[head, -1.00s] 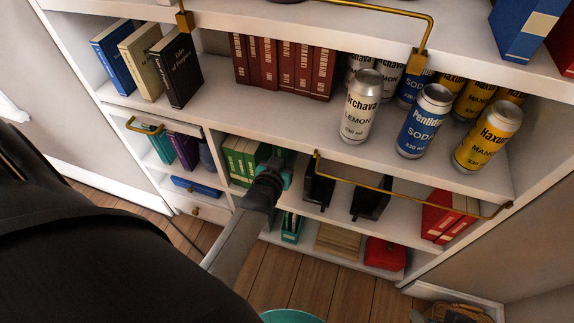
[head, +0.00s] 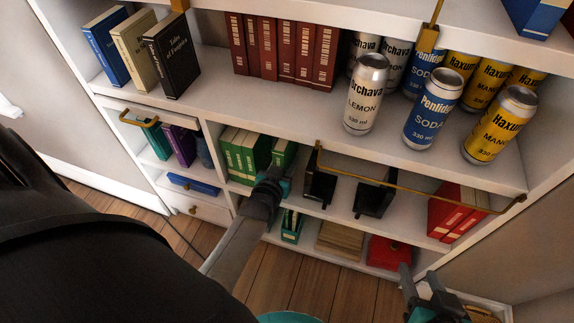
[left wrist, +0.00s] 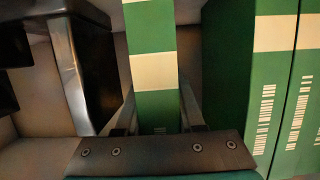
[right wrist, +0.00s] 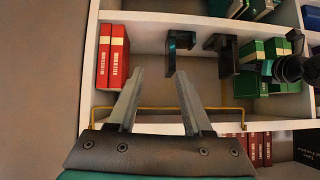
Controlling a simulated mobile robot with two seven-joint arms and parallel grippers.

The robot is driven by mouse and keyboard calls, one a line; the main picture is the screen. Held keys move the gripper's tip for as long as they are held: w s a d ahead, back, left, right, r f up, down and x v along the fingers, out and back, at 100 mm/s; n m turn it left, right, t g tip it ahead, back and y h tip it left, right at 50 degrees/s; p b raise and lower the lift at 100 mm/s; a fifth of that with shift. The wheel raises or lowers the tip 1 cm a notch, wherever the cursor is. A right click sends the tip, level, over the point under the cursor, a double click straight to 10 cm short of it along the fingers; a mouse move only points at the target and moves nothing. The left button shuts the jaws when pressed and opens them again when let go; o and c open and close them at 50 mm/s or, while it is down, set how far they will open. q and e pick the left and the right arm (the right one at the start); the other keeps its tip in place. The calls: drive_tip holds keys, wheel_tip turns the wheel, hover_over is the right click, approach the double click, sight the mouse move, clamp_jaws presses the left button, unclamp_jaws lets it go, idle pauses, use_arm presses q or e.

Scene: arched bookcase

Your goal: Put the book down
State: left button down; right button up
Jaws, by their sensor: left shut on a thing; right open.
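A green book with cream bands (left wrist: 152,60) stands between the fingers of my left gripper (left wrist: 158,118) in the left wrist view. My left gripper (head: 277,180) is shut on it at the lower shelf in the head view, where the book's top (head: 284,152) shows just behind the gripper. Other green books (head: 240,152) stand to its left, with a small gap. I cannot tell whether the held book touches the shelf. My right gripper (head: 424,278) is open and empty at the lower right; it also shows in the right wrist view (right wrist: 158,82), facing the shelves.
Black bookends (head: 372,197) stand right of the held book, with bare shelf around them. Red books (head: 455,212) stand at that shelf's right end. A brass rail (head: 400,182) runs along the shelf front. Several cans (head: 432,110) stand on the shelf above.

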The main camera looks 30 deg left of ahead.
use_arm(q)
drive_tip(key=shift+f+b, duration=0.3)
drive_tip(key=shift+f, duration=0.15)
drive_tip(key=shift+w+f+b, duration=0.2)
drive_tip(key=shift+f+b, duration=0.05)
drive_tip(key=shift+b, duration=0.15)
use_arm(e)
drive_tip(key=a+t, duration=0.1)
drive_tip(key=a+r+t+y, duration=0.1)
drive_tip(key=w+a+t, duration=0.1)
drive_tip(key=shift+a+r+y, duration=0.1)
drive_tip(key=shift+r+y, duration=0.05)
drive_tip(key=shift+y, duration=0.25)
use_arm(q)
drive_tip(key=shift+f, duration=0.15)
drive_tip(key=c, duration=0.5)
unclamp_jaws()
drive_tip(key=shift+f, duration=0.1)
use_arm(e)
drive_tip(key=shift+a+r, duration=0.1)
drive_tip(key=shift+s, duration=0.1)
